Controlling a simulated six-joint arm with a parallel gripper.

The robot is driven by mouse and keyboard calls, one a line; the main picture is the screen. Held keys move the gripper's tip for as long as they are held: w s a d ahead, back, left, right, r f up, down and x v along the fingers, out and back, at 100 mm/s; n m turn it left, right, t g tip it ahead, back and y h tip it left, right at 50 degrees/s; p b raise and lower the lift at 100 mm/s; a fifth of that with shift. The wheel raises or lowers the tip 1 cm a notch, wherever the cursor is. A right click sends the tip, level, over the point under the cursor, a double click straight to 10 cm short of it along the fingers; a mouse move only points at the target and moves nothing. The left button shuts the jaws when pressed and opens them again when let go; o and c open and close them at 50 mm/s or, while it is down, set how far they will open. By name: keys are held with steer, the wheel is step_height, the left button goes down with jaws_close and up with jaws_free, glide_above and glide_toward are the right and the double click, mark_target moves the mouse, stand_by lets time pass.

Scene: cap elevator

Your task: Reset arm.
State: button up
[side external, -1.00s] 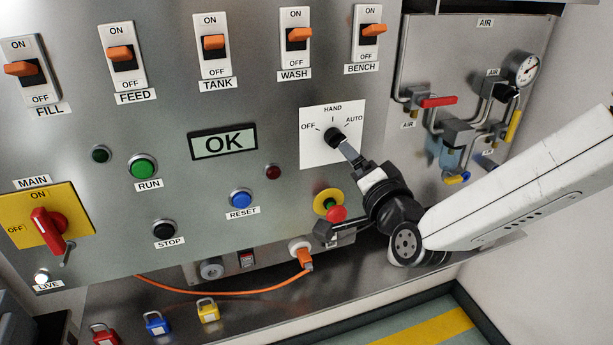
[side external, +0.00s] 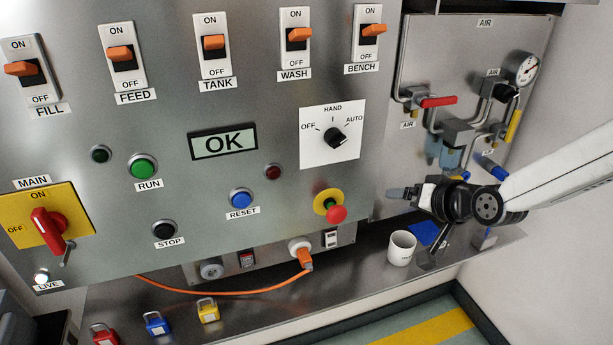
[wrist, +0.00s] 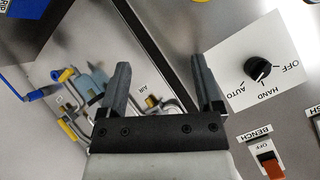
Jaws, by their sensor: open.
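My gripper (side external: 398,193) is clear of the panel's controls, to the right of the red stop button and left of the pipework's lower end. In the wrist view its two dark fingers (wrist: 160,68) stand wide apart with nothing between them. The black selector knob (side external: 336,138) sits on a white plate (side external: 318,155) marked OFF, HAND and AUTO.
A white mug (side external: 402,248) and a blue item (side external: 427,234) stand on the shelf below my gripper. The red button on a yellow ring (side external: 336,213) juts out to the left. Air pipework with a red handle (side external: 438,101) is above. The display (side external: 223,142) reads OK.

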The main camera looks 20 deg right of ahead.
steer(key=s+d+f+n+g+h, duration=0.1)
steer(key=s+d+f+n+g, duration=0.1)
steer(key=s+d, duration=0.4)
steer(key=s+d+f+n+g, duration=0.3)
steer(key=s+d+g, duration=0.3)
steer(key=s, duration=0.3)
steer(key=shift+s+d+f+g+h, duration=0.3)
steer(key=shift+d+f+h, duration=0.1)
steer(key=shift+d+f, duration=0.3)
steer(key=shift+a, duration=0.1)
